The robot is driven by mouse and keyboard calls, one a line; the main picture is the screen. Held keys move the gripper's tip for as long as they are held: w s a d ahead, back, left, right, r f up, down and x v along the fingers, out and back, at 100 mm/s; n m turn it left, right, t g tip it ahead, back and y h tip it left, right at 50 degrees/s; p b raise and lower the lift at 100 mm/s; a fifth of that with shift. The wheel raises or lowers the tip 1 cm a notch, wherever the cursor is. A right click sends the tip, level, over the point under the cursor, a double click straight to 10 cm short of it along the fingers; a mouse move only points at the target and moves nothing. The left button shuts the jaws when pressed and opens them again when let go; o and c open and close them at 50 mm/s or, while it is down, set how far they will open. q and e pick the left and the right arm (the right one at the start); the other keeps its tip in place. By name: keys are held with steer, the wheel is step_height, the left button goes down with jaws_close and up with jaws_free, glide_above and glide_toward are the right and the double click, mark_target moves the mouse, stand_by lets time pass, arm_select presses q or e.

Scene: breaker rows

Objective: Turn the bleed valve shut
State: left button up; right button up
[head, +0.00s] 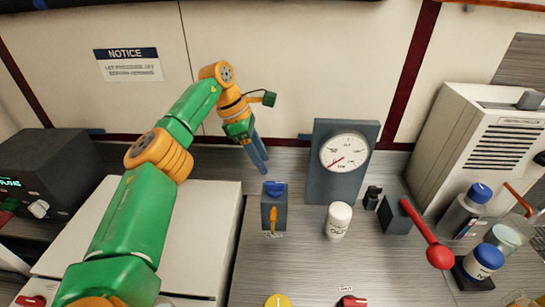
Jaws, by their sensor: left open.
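A red handle (352,301) shows at the bottom edge below a small label (346,289), too small to read surely. A yellow round knob (278,300) is cut off at the bottom edge to its left. I cannot tell for certain which of these is the bleed valve. The gripper is far from both. The dial gauge (345,152) stands on a grey panel. My right gripper is out of view.
A grey block with a blue top and orange lever (273,207) stands below the gripper. A white bottle (338,220), a red ball lever (440,256) and blue-capped bottles (465,210) stand to the right. The bench between block and front knobs is clear.

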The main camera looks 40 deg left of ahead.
mark_target(274, 181)
arm_select(q)
steer(key=d+f, duration=0.3)
steer(key=shift+s+f+p, duration=0.2)
steer(key=shift+s+p, duration=0.1)
steer(key=shift+s, duration=0.05)
steer(key=shift+x, duration=1)
steer(key=shift+w+a+f, duration=0.3)
steer(key=shift+w+a, duration=0.05)
steer(key=shift+w, duration=0.1)
steer(key=shift+s+d+r, duration=0.1)
steer(key=shift+s, duration=0.05)
jaws_close()
